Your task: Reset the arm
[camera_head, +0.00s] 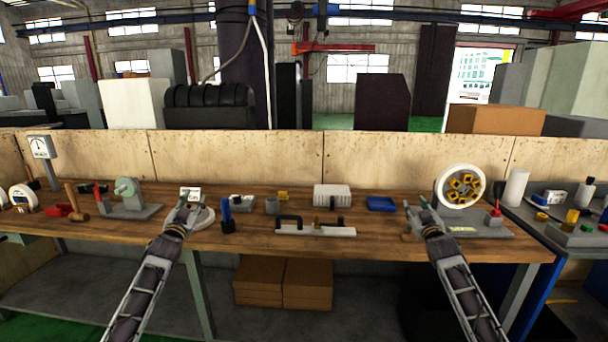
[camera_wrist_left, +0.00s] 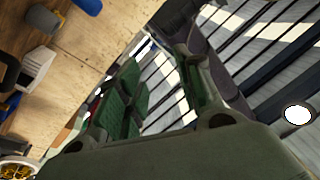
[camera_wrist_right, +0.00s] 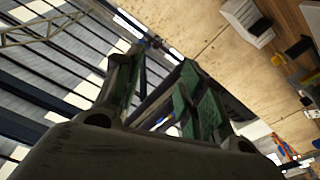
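My left gripper (camera_head: 184,207) is raised in front of the left-middle part of the wooden workbench (camera_head: 240,238). In the left wrist view its green-padded fingers (camera_wrist_left: 160,88) stand apart with nothing between them. My right gripper (camera_head: 424,214) is raised in front of the right part of the bench, left of a white wheel with yellow parts (camera_head: 461,187). In the right wrist view its fingers (camera_wrist_right: 160,92) are also apart and empty. Both arms come up from the bottom edge of the head view. The left gripper hides part of a round pale item behind it.
On the bench are a mallet (camera_head: 75,202), a grey-green machine (camera_head: 130,200), a blue-handled tool (camera_head: 226,212), a white plate with black handles (camera_head: 315,230), a white box (camera_head: 332,195) and a blue tray (camera_head: 382,204). Cardboard boxes (camera_head: 283,282) sit below. A wooden panel (camera_head: 240,158) stands behind.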

